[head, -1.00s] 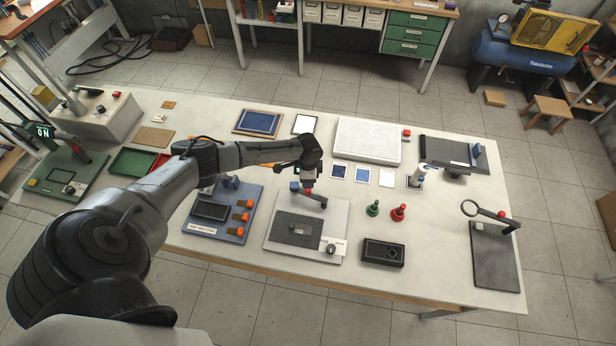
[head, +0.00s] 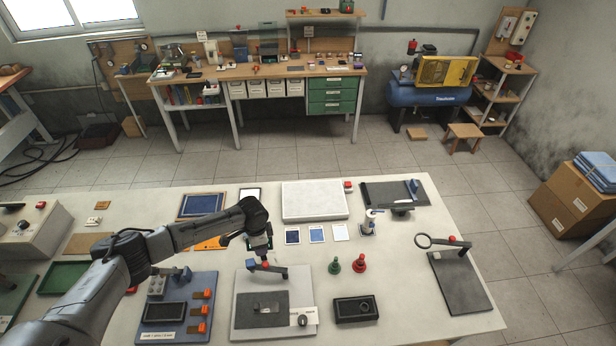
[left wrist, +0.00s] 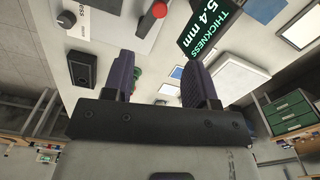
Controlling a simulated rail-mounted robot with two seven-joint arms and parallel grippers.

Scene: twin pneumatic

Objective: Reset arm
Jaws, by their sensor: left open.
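My left arm comes in from the left in the head view and reaches over the white bench (head: 400,300). My left gripper (head: 260,245) hangs above the grey plate fixture (head: 262,308), near its small lever with a red part (head: 266,266). In the left wrist view the two dark fingers of my left gripper (left wrist: 160,85) stand apart with nothing between them. A green peg (head: 334,266) and a red peg (head: 360,264) stand upright to the right of the fixture. My right gripper is in neither view.
A dark block (head: 356,309) lies right of the fixture, and a blue board with orange parts (head: 178,310) lies left. A thickness readout (left wrist: 208,28) shows 5.4 mm in the left wrist view.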

